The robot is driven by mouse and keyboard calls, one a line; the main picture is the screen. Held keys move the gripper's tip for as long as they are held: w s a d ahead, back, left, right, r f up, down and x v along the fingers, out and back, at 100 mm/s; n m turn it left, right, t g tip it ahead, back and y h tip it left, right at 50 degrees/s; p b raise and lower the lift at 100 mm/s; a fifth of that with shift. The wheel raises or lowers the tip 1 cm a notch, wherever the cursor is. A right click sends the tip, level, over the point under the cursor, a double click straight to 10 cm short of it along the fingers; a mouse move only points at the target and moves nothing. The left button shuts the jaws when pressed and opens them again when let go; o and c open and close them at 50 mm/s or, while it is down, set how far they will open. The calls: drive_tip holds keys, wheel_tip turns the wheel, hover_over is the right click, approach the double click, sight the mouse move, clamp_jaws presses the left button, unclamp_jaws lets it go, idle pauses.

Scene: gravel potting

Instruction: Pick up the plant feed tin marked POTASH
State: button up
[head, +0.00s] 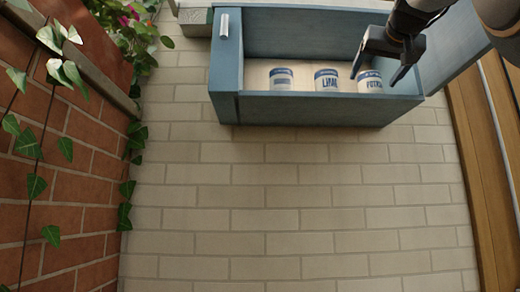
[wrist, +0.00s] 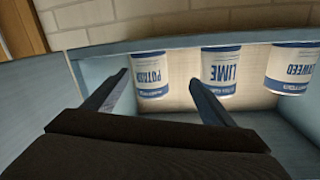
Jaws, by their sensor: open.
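The POTASH tin (head: 370,82) is white with blue bands and stands rightmost of a row of tins in the head view. In the wrist view the POTASH tin (wrist: 150,75) appears upside down, between my fingertips and closer to the left one. My gripper (head: 379,76) is open and empty, with its fingers over the right part of the box. In the wrist view the gripper (wrist: 160,82) spans a gap wider than the tin. I cannot tell whether the fingertips reach around the tin or stop short of it. The head view shows the tin partly behind a finger.
The LIME tin (head: 327,79) stands close beside the POTASH tin. Another tin (head: 281,78), ending in "WEED" (wrist: 292,68) in the wrist view, stands beyond it. All are inside a blue wooden box (head: 300,110), whose walls surround them. Paving (head: 300,200) is clear below.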

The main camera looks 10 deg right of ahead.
sight(370, 90)
drive_tip(key=d, duration=0.1)
drive_tip(key=w+n, duration=0.1)
drive_tip(key=d+n+h, duration=0.1)
drive_tip(key=shift+w+d+f, duration=0.2)
drive_tip(key=shift+d+f, duration=0.05)
drive_tip(key=shift+d, duration=0.05)
drive_tip(key=shift+w+d, duration=0.15)
drive_tip(key=shift+w, duration=0.1)
drive_tip(key=p+x, duration=0.1)
drive_tip(key=x, duration=0.1)
drive_tip(key=p+x, duration=0.1)
drive_tip(key=x, duration=0.1)
drive_tip(key=p+x, duration=0.2)
drive_tip(key=shift+w+r, duration=0.35)
drive_tip(key=shift+r, duration=0.05)
drive_tip(key=shift+w+d, duration=0.1)
drive_tip(key=shift+w, duration=0.15)
drive_tip(key=c, duration=1.4)
drive_tip(key=shift+c, duration=0.2)
drive_tip(key=shift+r, duration=0.15)
